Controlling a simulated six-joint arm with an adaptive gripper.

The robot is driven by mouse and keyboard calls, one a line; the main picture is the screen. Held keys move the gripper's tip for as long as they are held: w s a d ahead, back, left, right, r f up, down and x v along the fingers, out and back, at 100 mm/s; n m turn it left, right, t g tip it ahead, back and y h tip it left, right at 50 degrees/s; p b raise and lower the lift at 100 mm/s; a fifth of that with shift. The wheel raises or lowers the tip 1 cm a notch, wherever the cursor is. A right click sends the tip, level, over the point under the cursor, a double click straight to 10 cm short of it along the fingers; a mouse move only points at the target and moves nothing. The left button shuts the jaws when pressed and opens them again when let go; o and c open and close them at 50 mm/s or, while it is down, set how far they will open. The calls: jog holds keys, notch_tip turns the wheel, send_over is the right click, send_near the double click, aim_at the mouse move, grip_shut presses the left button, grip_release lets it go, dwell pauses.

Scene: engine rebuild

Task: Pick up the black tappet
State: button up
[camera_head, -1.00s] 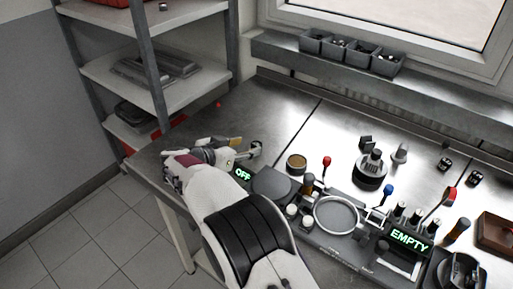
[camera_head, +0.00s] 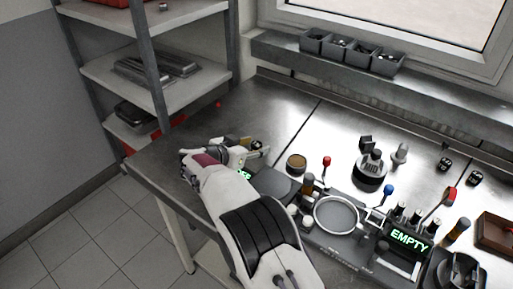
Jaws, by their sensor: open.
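My gripper (camera_head: 252,147) is at the left part of the metal workbench, pointing right, its jaws open. A small dark piece (camera_head: 258,144) shows right at its fingertips. It may be the black tappet, but it is too small and partly covered to be sure. I cannot tell whether it stands between the fingers or just beyond them. My arm covers the bench just in front of the gripper.
Right of the gripper are a round brown-topped tin (camera_head: 297,162), a red-knobbed lever (camera_head: 326,161) and a fixture with a round ring (camera_head: 336,215). A dark "MID" stand (camera_head: 371,169) is farther right. A sign reads "EMPTY" (camera_head: 409,240). Bare bench (camera_head: 290,105) lies behind.

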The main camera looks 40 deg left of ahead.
aim_at(254, 146)
jog(key=shift+c, duration=0.4)
jog(key=c, duration=1.1)
jog(key=shift+r, duration=5.05)
